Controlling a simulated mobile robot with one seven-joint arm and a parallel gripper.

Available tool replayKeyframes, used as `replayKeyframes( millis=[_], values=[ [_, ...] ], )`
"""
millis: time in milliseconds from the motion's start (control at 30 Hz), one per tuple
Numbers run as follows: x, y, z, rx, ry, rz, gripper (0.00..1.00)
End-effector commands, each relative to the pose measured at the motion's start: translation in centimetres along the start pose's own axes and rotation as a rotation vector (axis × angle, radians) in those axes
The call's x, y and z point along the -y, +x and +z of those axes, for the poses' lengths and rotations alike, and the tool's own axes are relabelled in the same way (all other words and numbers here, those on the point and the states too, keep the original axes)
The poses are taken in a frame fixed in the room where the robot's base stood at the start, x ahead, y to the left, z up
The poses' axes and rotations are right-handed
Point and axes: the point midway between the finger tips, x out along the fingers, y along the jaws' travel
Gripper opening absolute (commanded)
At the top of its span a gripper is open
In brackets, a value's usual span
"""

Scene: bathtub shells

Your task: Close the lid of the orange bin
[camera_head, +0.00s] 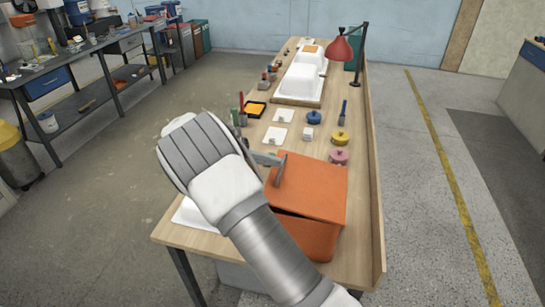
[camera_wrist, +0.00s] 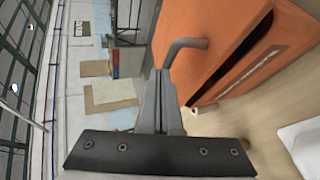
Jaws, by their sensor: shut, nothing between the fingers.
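The orange bin (camera_head: 305,238) stands at the near end of the workbench. Its orange lid (camera_head: 315,185) lies over the top at a slant, with a dark gap between lid and body on the near side. My gripper (camera_head: 279,167) is shut and empty at the lid's far left edge; I cannot tell whether it touches. In the wrist view, my shut fingers (camera_wrist: 168,72) are in front of the orange bin (camera_wrist: 205,75), with the dark gap to their right. My arm hides the bin's left side in the head view.
A white tray (camera_head: 188,215) sits left of the bin, partly behind my arm. Pink (camera_head: 339,156), yellow (camera_head: 340,138) and blue (camera_head: 314,117) round items lie beyond it. A red lamp (camera_head: 341,50) and white tub shells (camera_head: 300,82) stand farther back. A raised board (camera_head: 374,190) edges the bench's right side.

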Motion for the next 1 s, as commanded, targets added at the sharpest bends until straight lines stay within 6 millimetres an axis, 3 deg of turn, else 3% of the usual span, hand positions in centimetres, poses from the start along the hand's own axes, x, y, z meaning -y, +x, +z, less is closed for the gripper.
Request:
replayKeyframes(
  millis=[33, 300, 1000],
  values=[
    [1.1, 0.9, 0.2, 0.019, -0.011, 0.027, 0.00],
    [2.9, 1.4, 0.0, 0.022, -0.008, 0.020, 0.00],
    [3.0, 1.6, 0.0, 0.025, -0.007, 0.019, 0.00]
  ],
)
